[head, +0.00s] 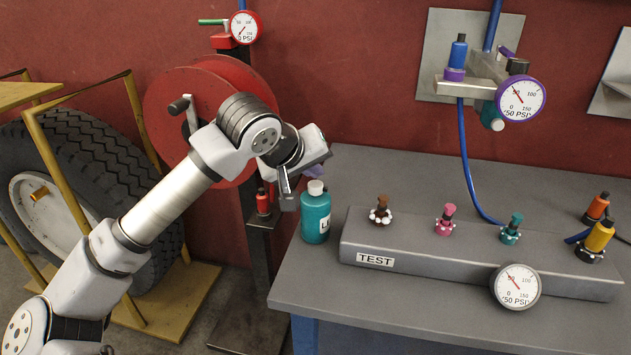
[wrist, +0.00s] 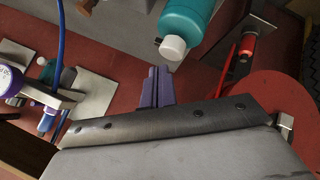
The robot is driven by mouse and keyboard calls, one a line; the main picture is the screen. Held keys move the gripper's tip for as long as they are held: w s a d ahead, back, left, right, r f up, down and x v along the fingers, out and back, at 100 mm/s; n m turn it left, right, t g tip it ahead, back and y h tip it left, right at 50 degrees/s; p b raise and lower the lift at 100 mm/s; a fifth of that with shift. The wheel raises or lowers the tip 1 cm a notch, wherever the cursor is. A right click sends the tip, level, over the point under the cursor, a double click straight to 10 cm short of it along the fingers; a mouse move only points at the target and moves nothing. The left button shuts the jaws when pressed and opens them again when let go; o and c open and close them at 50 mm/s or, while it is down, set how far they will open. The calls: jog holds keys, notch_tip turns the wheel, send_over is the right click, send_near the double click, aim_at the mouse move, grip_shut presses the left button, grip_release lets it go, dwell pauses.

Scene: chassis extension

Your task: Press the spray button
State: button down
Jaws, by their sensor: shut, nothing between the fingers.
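A teal bottle (head: 315,218) with a white cap (head: 315,187) and a partly visible white label stands upright on the left end of the grey workbench. It also shows upside down in the wrist view (wrist: 193,18), with its white cap (wrist: 173,48) close to my fingertips. I see no separately marked spray button; the cap is the bottle's top part. My gripper (wrist: 159,72) has its purple fingers together and empty, beside the cap with a small gap in that view. In the head view my gripper (head: 316,172) is mostly hidden behind my wrist, just above the cap.
A grey TEST manifold (head: 440,252) with several coloured fittings and a gauge (head: 516,286) lies on the workbench (head: 375,315) right of the bottle. A red hose reel (head: 170,110) stands behind my arm. A tyre (head: 85,190) in a yellow frame is at left.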

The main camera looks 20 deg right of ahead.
aim_at(313, 187)
jog(key=shift+r, duration=0.1)
jog(key=shift+r+p, duration=1.1)
jog(key=shift+r, duration=1.4)
